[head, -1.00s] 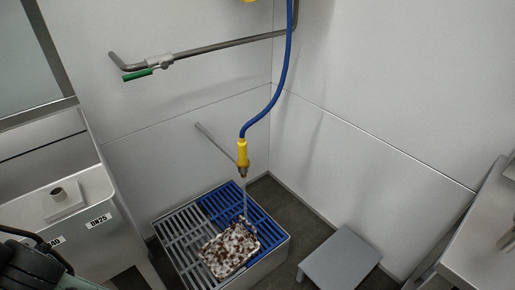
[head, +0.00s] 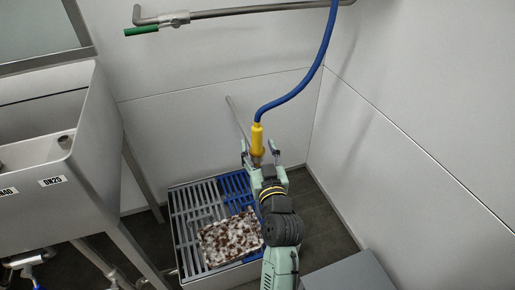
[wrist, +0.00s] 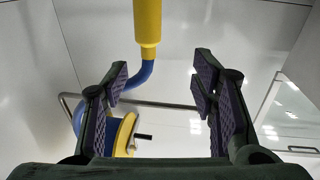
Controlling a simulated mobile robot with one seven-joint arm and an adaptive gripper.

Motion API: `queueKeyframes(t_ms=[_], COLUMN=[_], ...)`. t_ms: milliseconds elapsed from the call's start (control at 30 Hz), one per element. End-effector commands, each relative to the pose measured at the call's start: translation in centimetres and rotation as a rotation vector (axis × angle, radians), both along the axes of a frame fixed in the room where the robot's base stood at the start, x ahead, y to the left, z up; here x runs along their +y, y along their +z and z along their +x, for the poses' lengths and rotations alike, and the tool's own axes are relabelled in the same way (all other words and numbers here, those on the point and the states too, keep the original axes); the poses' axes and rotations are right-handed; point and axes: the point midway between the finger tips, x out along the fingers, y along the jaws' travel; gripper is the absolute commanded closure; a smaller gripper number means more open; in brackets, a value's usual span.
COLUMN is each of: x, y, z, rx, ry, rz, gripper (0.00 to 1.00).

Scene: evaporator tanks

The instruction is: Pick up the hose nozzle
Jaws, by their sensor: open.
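The yellow hose nozzle (head: 257,139) hangs upright at the end of a blue hose (head: 311,76) in the head view. My gripper (head: 260,150) is at its lower end, with its fingers spread to either side. In the wrist view the yellow nozzle (wrist: 147,22) shows at the top centre, beyond and between the fingertips of my open gripper (wrist: 160,75). The jaws hold nothing. My gripper hides the nozzle's lower tip in the head view.
A speckled brown-and-white block (head: 230,238) lies on a grated basin (head: 186,232) below. A steel tank (head: 50,150) stands at left and a grey step (head: 352,275) at lower right. A pipe with a green handle (head: 141,31) runs along the back wall.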

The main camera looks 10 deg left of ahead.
Motion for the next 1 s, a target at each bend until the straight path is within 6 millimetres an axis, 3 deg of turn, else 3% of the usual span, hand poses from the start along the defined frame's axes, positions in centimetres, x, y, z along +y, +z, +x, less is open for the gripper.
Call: queueKeyframes(t_ms=[33, 167, 400, 1000], x=[-0.9, -1.6, 0.0, 2.9], y=[-1.5, -2.7, -2.6, -2.4], z=[0.0, 0.6, 4.0, 9.6], rx=[0.026, 0.054, 0.054, 0.053], ry=[-0.012, -0.022, -0.022, -0.022], rz=[-0.01, -0.021, -0.022, -0.021], gripper=[0.47, 0.47, 0.47, 0.47])
